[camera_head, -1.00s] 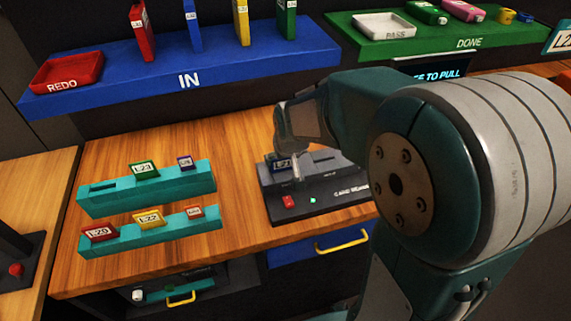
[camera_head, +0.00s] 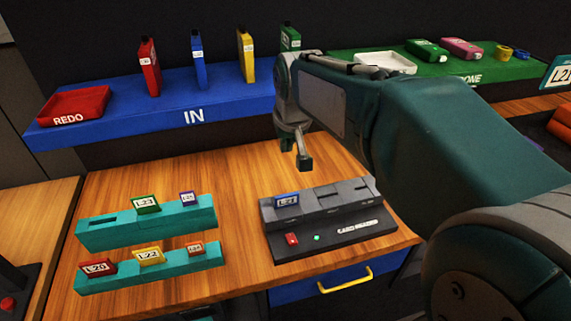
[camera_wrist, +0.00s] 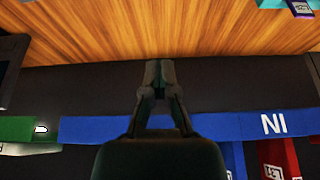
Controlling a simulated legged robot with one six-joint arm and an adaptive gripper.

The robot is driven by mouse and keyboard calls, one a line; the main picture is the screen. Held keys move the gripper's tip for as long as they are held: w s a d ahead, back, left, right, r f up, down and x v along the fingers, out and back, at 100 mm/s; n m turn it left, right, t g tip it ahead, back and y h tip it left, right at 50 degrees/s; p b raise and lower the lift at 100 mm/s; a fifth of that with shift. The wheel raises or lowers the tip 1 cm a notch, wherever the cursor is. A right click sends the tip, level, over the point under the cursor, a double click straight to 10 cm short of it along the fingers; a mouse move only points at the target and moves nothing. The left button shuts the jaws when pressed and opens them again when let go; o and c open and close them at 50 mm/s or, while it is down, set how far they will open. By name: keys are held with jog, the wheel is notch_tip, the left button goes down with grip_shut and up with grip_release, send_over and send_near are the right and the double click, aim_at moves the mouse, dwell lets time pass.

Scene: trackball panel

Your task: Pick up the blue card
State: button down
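The blue card (camera_head: 287,200) stands upright in the left slot of the dark card reader (camera_head: 330,232), its white label facing forward. My gripper (camera_head: 304,163) is above and behind the card, apart from it, over the wooden bench. In the wrist view my gripper's (camera_wrist: 159,82) two fingers come together at the tips, with nothing seen between them. The blue card does not show in the wrist view.
Two teal racks (camera_head: 120,239) with coloured cards stand on the bench at left. The blue IN shelf (camera_head: 165,118) holds a red tray and upright cases behind. The green DONE shelf (camera_head: 500,72) is at the back right. Bare wood lies between racks and reader.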

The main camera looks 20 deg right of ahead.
notch_tip(320, 180, up, 2)
jog(key=shift+a, duration=0.1)
jog(key=shift+c, duration=1.4)
grip_release()
